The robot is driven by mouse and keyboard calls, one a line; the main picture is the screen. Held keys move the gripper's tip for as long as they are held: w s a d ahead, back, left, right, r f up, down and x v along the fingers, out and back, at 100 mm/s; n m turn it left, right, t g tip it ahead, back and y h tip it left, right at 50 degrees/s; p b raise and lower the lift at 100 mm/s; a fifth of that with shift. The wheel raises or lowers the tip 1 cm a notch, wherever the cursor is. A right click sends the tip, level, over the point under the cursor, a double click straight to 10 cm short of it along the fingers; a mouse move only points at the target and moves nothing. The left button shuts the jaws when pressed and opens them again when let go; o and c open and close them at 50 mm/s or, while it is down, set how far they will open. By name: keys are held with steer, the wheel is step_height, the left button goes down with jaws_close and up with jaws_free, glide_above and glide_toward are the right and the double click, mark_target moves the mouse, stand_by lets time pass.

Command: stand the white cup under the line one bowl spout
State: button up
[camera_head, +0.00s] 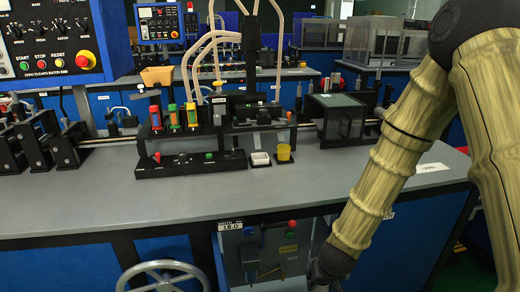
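A small white cup (260,158) stands on a dark pad near the middle of the grey bench top (330,178). A yellow cup (284,152) stands just to its right, apart from it. A black fixture (260,112) stands behind the cups, with pale hoses above. I cannot tell which part is the line one bowl spout. My arm comes down from the upper right to a dark wrist joint (335,262) in front of the bench, below its top. My gripper's fingers do not show.
A black base (190,164) with coloured bottles above it stands left of the cups. A dark glass-sided box (340,120) stands to the right. A control box (265,250) and a handwheel (163,278) are on the bench front. The front bench top is clear.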

steer(key=w+p+v, duration=0.1)
steer(key=p+v, duration=0.7)
steer(key=p, duration=0.4)
steer(key=shift+w+r, duration=0.3)
steer(key=shift+r, duration=0.2)
steer(key=shift+a, duration=0.15)
